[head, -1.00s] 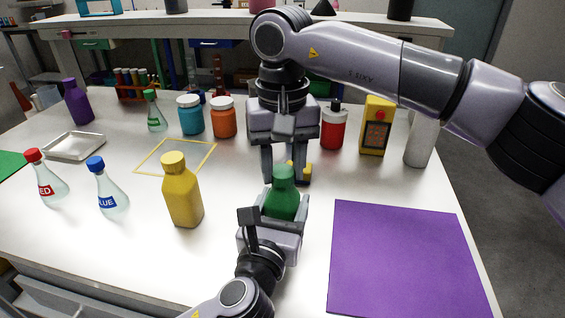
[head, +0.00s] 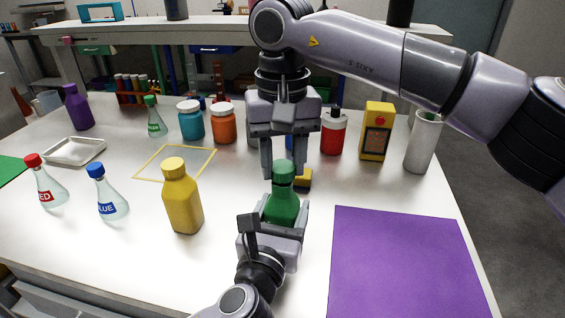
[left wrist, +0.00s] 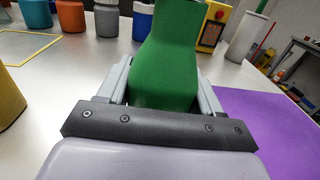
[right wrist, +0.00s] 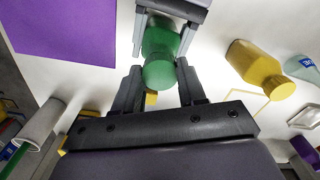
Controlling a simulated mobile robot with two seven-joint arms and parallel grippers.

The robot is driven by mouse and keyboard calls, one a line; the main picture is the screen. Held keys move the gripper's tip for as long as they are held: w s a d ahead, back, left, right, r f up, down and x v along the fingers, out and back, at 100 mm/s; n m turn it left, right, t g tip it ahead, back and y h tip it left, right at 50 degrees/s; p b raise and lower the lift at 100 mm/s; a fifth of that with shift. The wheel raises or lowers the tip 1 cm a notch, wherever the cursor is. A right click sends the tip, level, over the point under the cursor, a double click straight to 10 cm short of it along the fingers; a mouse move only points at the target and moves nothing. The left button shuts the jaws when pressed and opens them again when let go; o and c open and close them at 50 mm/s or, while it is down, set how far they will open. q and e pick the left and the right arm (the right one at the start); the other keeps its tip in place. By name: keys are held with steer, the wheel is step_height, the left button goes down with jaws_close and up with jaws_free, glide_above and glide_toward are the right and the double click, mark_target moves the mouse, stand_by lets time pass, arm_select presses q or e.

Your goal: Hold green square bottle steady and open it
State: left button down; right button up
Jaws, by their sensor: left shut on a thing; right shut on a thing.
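The green square bottle (head: 281,207) stands upright in the middle front of the head view. My left gripper (head: 273,222) is shut around its body from the near side; the left wrist view shows both fingers against the bottle's sides (left wrist: 165,70). My right gripper (head: 284,165) points down from above, its fingers on either side of the green cap (head: 284,168). The right wrist view shows the cap (right wrist: 159,74) between those fingertips (right wrist: 158,84). I cannot tell whether the cap is apart from the neck.
A yellow bottle (head: 183,200) stands to the left, a purple mat (head: 400,265) lies to the right. Orange (head: 223,125) and red (head: 333,135) containers and a yellow device (head: 376,130) stand behind.

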mark_target(282, 166)
steer(key=shift+r, duration=0.1)
steer(key=shift+r, duration=1.95)
arm_select(q)
steer(key=shift+c, duration=0.5)
jaws_free()
